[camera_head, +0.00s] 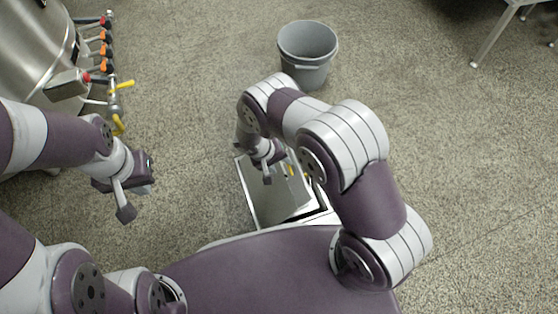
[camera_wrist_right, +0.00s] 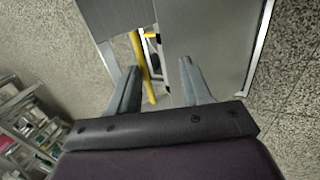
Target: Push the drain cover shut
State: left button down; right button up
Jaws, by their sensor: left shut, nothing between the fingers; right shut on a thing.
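The drain cover appears to be the flat grey metal panel (camera_head: 275,197) low in front of me in the head view; a grey panel (camera_wrist_right: 207,45) also fills the upper right of the right wrist view. A dark gap with yellow parts runs along its edge. My right gripper (camera_head: 267,172) is over the panel. Its fingers (camera_wrist_right: 158,85) straddle the gap in the wrist view, with a yellow bar (camera_wrist_right: 143,65) between them in the picture. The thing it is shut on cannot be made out. My left gripper (camera_head: 126,212) is shut and empty, left of the panel.
A grey bucket (camera_head: 308,52) stands on the floor beyond my right arm. A steel vessel (camera_head: 35,45) with a row of orange and red handled valves (camera_head: 106,50) is at the upper left. A table leg (camera_head: 492,38) is at the upper right. The speckled floor between is clear.

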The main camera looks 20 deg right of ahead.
jog(key=shift+a, duration=0.1)
jog(key=shift+c, duration=0.4)
jog(key=shift+a+r, duration=0.1)
jog(key=shift+r, duration=0.15)
jog(key=p+v, duration=0.7)
jog(key=v, duration=0.5)
jog(key=shift+r, duration=0.15)
